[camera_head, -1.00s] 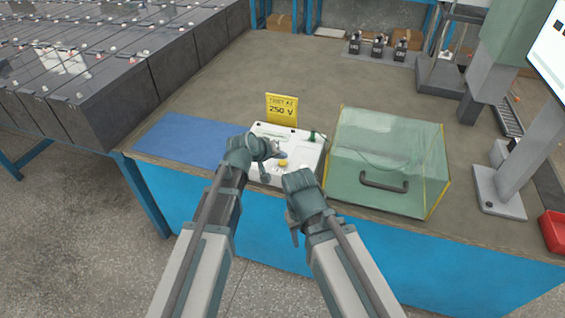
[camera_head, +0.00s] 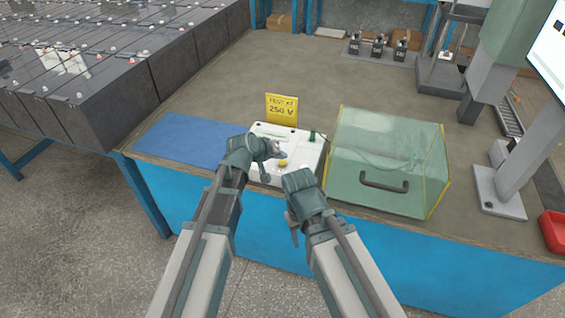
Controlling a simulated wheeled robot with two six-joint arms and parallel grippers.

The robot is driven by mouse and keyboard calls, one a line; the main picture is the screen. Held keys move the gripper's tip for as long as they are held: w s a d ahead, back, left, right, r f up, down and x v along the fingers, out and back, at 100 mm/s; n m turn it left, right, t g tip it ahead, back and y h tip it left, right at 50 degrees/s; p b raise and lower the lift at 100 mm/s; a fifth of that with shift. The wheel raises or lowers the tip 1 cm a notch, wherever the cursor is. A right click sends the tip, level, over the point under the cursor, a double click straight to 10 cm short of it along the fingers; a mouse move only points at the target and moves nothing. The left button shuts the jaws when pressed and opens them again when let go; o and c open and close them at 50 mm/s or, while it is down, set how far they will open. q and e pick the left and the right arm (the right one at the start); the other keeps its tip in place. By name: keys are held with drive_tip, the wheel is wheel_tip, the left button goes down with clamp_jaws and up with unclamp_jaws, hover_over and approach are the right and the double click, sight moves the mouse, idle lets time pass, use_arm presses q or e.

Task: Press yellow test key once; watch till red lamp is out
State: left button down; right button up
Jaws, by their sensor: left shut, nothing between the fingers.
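A white test box (camera_head: 309,158) stands on the bench, with the yellow test key (camera_head: 282,164) on its near part. My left gripper (camera_head: 276,150) is shut and empty over the box, just behind and left of the key in the picture. I cannot tell whether its tips touch the box. No red lamp can be made out; my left gripper and wrist cover part of the box. My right gripper (camera_head: 293,232) is in front of the box by the bench edge, mostly hidden by its own wrist, so its jaws cannot be read.
A yellow "250 V" sign (camera_head: 282,108) stands behind the box. A green clear-sided cover with a dark handle (camera_head: 384,183) stands close on the right. A blue mat (camera_head: 182,139) lies on the left. Battery rows (camera_head: 110,95) fill the far left. The bench behind is largely clear.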

sight(281, 165)
use_arm(q)
drive_tip(key=shift+f, duration=0.2)
drive_tip(key=shift+f+b, duration=0.25)
drive_tip(key=shift+b, duration=0.2)
drive_tip(key=shift+f+b, duration=0.35)
drive_tip(key=shift+b, duration=0.05)
idle(0.5)
drive_tip(key=shift+r, duration=0.15)
idle(0.3)
drive_tip(key=shift+r+p, duration=0.7)
drive_tip(key=shift+p, duration=0.15)
wheel_tip(281, 165, up, 5)
drive_tip(key=p, duration=0.5)
